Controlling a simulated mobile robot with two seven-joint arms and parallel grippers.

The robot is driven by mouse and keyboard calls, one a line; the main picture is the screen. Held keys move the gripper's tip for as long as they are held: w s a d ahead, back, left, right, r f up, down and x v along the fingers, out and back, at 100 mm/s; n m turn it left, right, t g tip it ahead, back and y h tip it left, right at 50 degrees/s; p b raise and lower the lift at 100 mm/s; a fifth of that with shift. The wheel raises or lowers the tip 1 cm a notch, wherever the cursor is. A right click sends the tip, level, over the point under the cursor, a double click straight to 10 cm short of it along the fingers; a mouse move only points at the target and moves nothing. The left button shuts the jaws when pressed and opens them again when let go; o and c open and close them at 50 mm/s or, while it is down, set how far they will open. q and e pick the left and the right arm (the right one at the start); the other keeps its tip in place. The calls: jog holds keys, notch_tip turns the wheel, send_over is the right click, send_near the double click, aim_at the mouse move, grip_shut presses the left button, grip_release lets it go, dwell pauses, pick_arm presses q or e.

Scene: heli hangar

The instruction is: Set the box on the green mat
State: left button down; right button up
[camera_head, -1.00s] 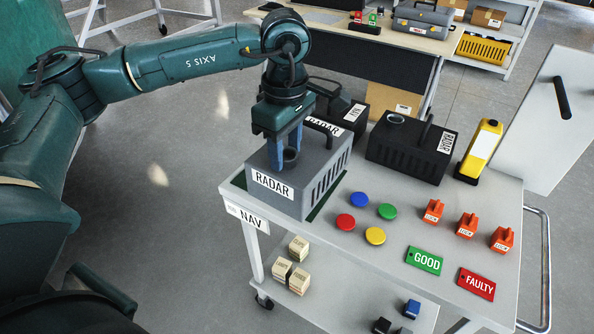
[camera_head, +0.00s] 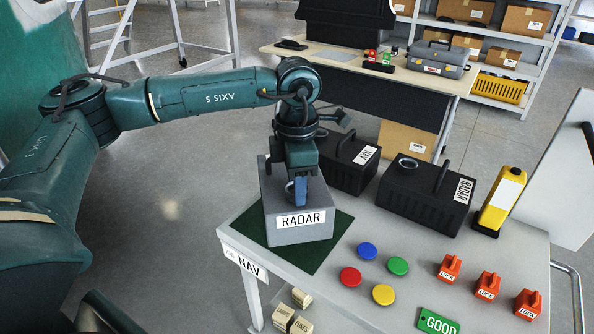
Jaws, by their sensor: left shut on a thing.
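The grey box labelled RADAR (camera_head: 300,232) is over the green mat (camera_head: 325,246) on the cart's near-left corner. Mat shows in front of it and to its right, while the box hides the back of the mat. The box looks level; I cannot tell for sure whether its underside touches the mat. My left gripper (camera_head: 300,192) comes down from above and is shut on the box at its top; the gripped part is mostly hidden. My right gripper is out of view.
On the white cart (camera_head: 300,290), a black NAV box (camera_head: 340,172) and a black RADAR box (camera_head: 412,200) stand behind.

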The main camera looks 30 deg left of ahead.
pick_arm(q)
jog(key=shift+w+f, duration=0.1)
jog(key=shift+f, duration=1.85)
jog(key=c, duration=0.9)
grip_release()
jog(key=shift+f, duration=0.1)
jog(key=shift+o, duration=0.2)
notch_tip(320, 180, up, 12)
